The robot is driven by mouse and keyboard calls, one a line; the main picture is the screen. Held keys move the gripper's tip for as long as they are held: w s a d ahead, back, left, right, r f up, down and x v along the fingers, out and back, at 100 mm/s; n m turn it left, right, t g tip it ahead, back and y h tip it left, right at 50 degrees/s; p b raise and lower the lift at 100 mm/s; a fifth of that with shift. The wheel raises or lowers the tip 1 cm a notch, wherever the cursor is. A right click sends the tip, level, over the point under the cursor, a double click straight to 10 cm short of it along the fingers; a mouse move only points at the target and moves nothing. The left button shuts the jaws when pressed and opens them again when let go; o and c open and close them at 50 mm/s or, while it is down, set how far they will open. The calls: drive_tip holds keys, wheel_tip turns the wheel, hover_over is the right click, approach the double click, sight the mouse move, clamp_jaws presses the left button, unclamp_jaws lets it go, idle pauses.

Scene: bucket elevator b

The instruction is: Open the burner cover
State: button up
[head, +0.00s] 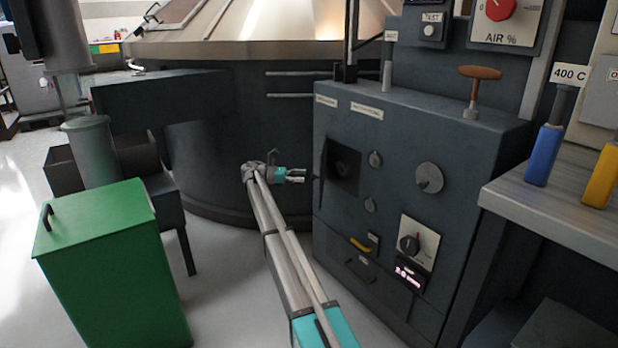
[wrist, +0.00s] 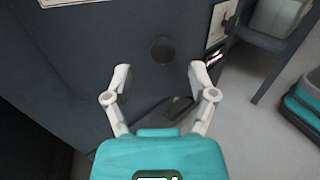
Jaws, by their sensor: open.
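The burner cabinet (head: 400,230) is dark grey. Its front has a dark square recess (head: 345,163) with a rounded shape inside. A thin dark upright edge (head: 322,165) lines the recess's left side; I cannot tell whether this is the cover and how far it stands open. My gripper (head: 301,175) is open and empty, just left of this edge in the head view, fingers pointing right. In the wrist view its spread fingers (wrist: 160,73) face the dark cabinet front, with a dark round disc (wrist: 162,50) ahead and a dark handle-like piece (wrist: 175,110) between them.
A green box (head: 115,265) stands at left. A shelf (head: 545,205) with blue and yellow handles juts out at right. Floor left of the cabinet is open.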

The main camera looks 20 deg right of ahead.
drive_tip(key=shift+v, duration=1.35)
